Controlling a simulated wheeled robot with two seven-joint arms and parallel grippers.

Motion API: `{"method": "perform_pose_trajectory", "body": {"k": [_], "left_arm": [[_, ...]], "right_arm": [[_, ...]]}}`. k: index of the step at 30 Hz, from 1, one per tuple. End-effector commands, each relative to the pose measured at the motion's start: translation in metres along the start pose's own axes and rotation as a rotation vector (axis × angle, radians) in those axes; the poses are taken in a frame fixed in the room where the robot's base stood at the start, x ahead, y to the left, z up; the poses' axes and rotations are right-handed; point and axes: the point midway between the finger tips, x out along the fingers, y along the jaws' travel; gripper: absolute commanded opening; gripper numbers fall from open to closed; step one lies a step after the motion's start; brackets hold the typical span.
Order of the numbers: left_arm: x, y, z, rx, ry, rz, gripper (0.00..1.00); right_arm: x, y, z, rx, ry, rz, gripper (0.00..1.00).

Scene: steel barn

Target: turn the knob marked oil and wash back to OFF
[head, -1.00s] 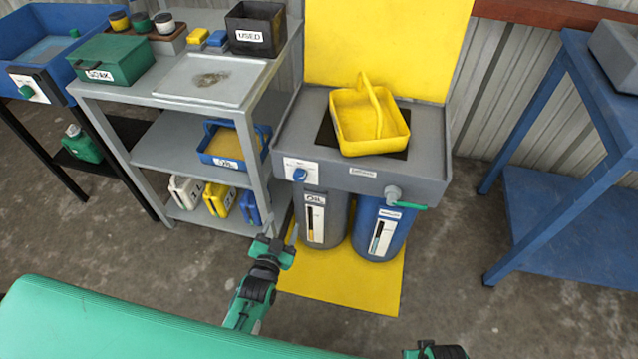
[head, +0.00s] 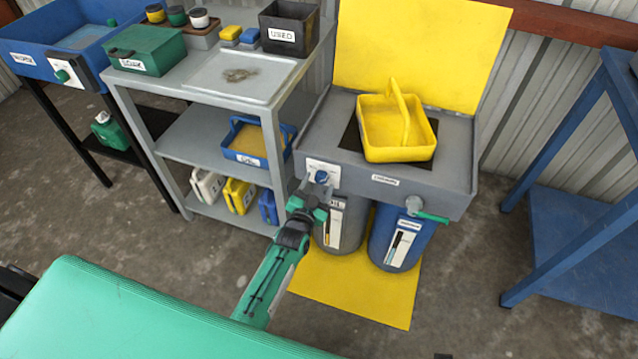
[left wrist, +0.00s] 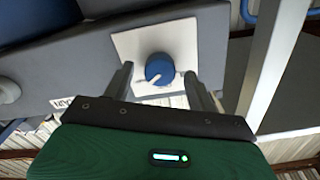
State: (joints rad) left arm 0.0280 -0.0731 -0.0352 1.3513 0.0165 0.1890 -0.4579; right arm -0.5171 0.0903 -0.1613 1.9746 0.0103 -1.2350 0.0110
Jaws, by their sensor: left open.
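The knob (left wrist: 159,69) is a blue round dial with a white pointer on a white label plate (left wrist: 135,46), on the front of the grey washing station (head: 432,190). It also shows in the head view (head: 322,177), partly beside my gripper. My left gripper (head: 313,190) is open just in front of the knob. In the left wrist view its two fingers (left wrist: 160,85) stand on either side of the knob, apart from it as far as I can tell. The pointer slants toward the lower left; the plate's lettering is too small to read. My right gripper is not in view.
A yellow basket (head: 392,150) sits on the station. A green-handled tap (head: 428,215) sticks out to the right of the knob. A grey shelf cart (head: 190,135) stands close on the left, and a blue table (head: 575,220) on the right. A grey drum and a blue drum (head: 395,240) stand below.

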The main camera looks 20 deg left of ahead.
Motion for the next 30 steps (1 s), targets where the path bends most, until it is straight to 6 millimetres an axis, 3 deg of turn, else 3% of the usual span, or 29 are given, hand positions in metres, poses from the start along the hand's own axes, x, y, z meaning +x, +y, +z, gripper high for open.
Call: {"method": "perform_pose_trajectory", "body": {"k": [6, 14, 21, 30], "left_arm": [[0.0133, 0.0001, 0.0, 0.0, 0.0, 0.0, 0.57], [0.0144, 0.0, -0.0003, 0.0, 0.0, 0.0, 0.57], [0.0142, 0.0001, -0.0002, 0.001, 0.0, 0.0, 0.14], [0.0141, 0.0001, -0.0004, -0.024, 0.0, 0.001, 0.13]], "right_arm": [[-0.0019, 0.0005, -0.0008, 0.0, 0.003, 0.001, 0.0], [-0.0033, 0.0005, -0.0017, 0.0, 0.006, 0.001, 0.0], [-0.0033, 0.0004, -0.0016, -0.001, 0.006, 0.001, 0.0], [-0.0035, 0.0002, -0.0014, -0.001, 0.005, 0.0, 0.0]]}}
